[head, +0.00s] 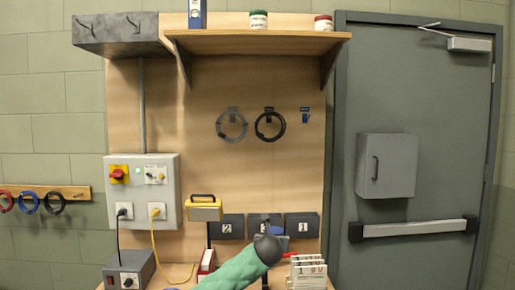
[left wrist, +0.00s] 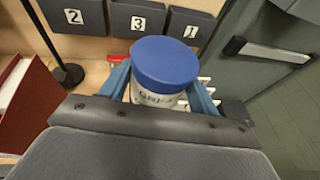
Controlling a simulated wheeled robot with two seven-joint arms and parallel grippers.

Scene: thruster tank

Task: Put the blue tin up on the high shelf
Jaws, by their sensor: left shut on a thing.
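The blue tin (left wrist: 165,62) has a blue lid and a pale, lettered body. In the left wrist view it stands between the two blue fingers of my left gripper (left wrist: 162,88), which is shut on it. The high wooden shelf (head: 258,44) is well above, on the wooden back panel. My right gripper is not in view.
A green-lidded tin (head: 258,20), a red-lidded tin (head: 323,23) and a blue binder (head: 197,14) stand on the shelf, with bare room between the tins. Numbered grey bins (head: 301,225), a yellow case (head: 204,209) and a control box (head: 143,190) are below.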

